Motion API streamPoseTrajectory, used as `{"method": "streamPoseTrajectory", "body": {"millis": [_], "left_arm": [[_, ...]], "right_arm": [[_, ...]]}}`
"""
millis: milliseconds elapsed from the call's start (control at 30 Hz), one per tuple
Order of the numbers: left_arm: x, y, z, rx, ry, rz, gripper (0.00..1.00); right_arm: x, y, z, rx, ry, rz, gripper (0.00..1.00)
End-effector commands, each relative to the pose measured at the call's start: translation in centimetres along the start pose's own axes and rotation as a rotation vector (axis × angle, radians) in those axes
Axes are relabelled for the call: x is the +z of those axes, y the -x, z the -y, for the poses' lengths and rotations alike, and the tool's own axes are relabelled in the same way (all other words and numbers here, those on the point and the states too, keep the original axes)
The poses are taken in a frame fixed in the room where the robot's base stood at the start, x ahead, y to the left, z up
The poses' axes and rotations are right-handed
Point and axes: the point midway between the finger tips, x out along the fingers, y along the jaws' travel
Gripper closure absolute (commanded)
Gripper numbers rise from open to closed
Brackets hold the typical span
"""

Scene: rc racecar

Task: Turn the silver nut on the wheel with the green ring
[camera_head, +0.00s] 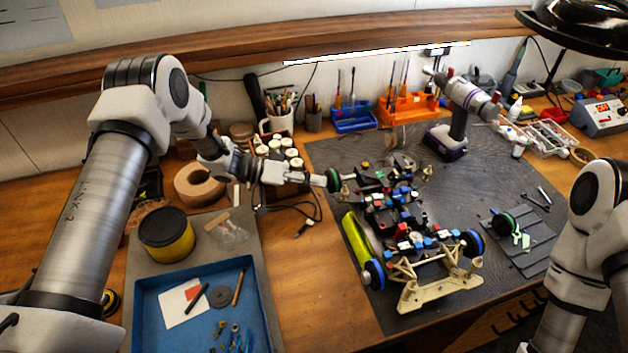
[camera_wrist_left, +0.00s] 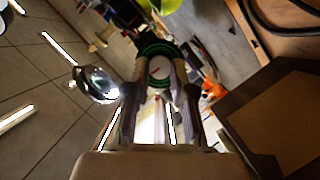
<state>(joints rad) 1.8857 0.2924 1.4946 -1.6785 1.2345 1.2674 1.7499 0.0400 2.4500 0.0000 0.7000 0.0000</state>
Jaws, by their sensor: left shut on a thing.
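The wheel with the green ring (camera_head: 333,180) is on the left side of the RC car chassis (camera_head: 395,200), at the car's far end. My left gripper (camera_head: 318,181) reaches it from the left. In the left wrist view the green ring (camera_wrist_left: 153,48) lies just beyond my fingertips, and the round silver nut (camera_wrist_left: 159,68) shows between them. My left gripper (camera_wrist_left: 158,80) is shut on the nut, with one finger on each side.
A loose wheel (camera_head: 503,224) with a green ring lies on a grey tray (camera_head: 535,255) at the right. A drill (camera_head: 458,120) stands behind the car. A blue tray (camera_head: 165,335), a yellow tin (camera_head: 166,240) and a tape roll (camera_head: 198,187) are on the left. Paint bottles stand near my left wrist.

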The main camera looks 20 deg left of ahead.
Motion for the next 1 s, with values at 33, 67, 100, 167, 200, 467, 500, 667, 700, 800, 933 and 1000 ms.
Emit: {"method": "streamPoseTrajectory", "body": {"millis": [33, 67, 100, 167, 200, 467, 500, 667, 700, 800, 933, 1000], "left_arm": [[-0.01, 0.0, 0.1, 0.007, 0.015, -0.001, 1.0], [-0.01, 0.0, 0.11, 0.011, 0.026, -0.001, 1.0], [0.0, 0.0, 0.13, 0.015, 0.038, -0.001, 1.0], [0.0, 0.0, 0.13, 0.021, 0.053, -0.001, 1.0], [0.0, 0.0, 0.12, 0.025, 0.06, -0.001, 1.0], [-0.05, 0.01, 0.09, 0.032, 0.078, -0.001, 1.0], [-0.06, 0.01, 0.09, 0.032, 0.078, -0.001, 1.0], [-0.07, 0.01, 0.09, 0.032, 0.077, -0.002, 1.0], [-0.07, 0.01, 0.09, 0.032, 0.077, -0.002, 1.0], [-0.06, 0.01, 0.09, 0.032, 0.077, -0.002, 0.5], [-0.05, 0.01, 0.09, 0.032, 0.076, -0.001, 0.5], [-0.04, 0.01, 0.09, 0.032, 0.076, -0.001, 0.5]], "right_arm": [[0.0, -0.1, 0.0, 0.0, 0.0, 0.0, 0.6], [0.0, -0.12, 0.0, 0.0, 0.0, 0.0, 0.6], [0.0, -0.14, 0.0, 0.0, 0.0, 0.0, 0.6], [0.0, -0.17, 0.0, 0.0, 0.0, 0.0, 0.6], [0.0, -0.18, 0.0, 0.0, 0.0, 0.0, 0.6], [-0.01, -0.2, 0.0, 0.0, 0.0, 0.0, 0.6], [-0.01, -0.19, 0.0, 0.0, 0.0, 0.0, 0.6], [-0.01, -0.19, 0.0, 0.0, 0.0, 0.0, 0.6], [0.0, -0.19, 0.0, 0.0, 0.0, 0.0, 0.6], [-0.01, -0.19, 0.0, 0.0, 0.0, 0.0, 0.6], [-0.01, -0.19, 0.0, 0.0, 0.0, 0.0, 0.6], [-0.01, -0.19, 0.0, 0.0, 0.0, 0.0, 0.6]]}}
